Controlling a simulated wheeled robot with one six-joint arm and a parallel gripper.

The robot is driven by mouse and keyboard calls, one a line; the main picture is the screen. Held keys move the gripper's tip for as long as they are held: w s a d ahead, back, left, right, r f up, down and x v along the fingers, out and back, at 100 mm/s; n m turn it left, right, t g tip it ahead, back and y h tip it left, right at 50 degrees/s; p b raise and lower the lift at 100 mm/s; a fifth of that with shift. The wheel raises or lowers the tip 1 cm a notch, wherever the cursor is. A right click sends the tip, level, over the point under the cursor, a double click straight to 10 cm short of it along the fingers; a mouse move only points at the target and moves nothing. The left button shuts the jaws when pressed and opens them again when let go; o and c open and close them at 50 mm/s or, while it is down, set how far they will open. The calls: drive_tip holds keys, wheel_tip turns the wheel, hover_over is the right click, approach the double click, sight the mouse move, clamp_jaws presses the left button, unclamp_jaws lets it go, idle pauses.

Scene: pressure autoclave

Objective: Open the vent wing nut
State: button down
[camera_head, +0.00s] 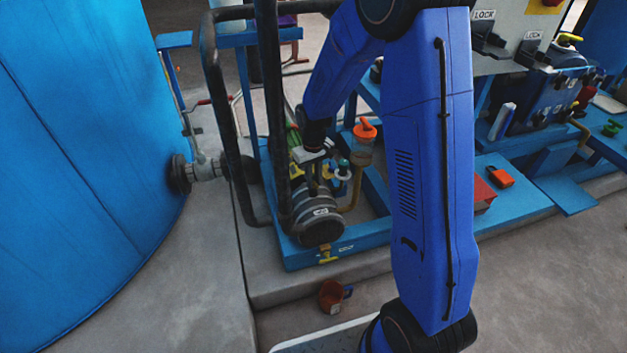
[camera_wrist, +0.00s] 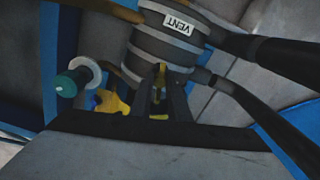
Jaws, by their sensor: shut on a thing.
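The grey, banded vent vessel (camera_head: 318,228) stands on the blue skid and also shows in the wrist view (camera_wrist: 148,45), with a white VENT label (camera_wrist: 178,22). My gripper (camera_wrist: 161,98) is at the vessel's side in the wrist view, its two dark fingers closed on a narrow yellow piece, the vent wing nut (camera_wrist: 160,76). Most of the nut is hidden between the fingers, so its turn angle cannot be told. In the head view my gripper (camera_head: 316,184) reaches down over the vessel from behind, and the nut cannot be made out there.
A yellow star-shaped part (camera_wrist: 110,103) and a green-capped fitting (camera_wrist: 72,82) sit just left of my fingers. Black pipes (camera_head: 272,120) rise beside the vessel. An orange-topped fitting (camera_head: 364,130) stands to its right. An orange mug (camera_head: 331,296) is on the floor.

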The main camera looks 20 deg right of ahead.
sight(314, 183)
drive_tip(key=shift+n, duration=0.5)
drive_tip(key=c, duration=1.7)
unclamp_jaws()
drive_tip(key=shift+r, duration=0.1)
wheel_tip(314, 183, up, 17)
drive_tip(key=shift+r, duration=0.1)
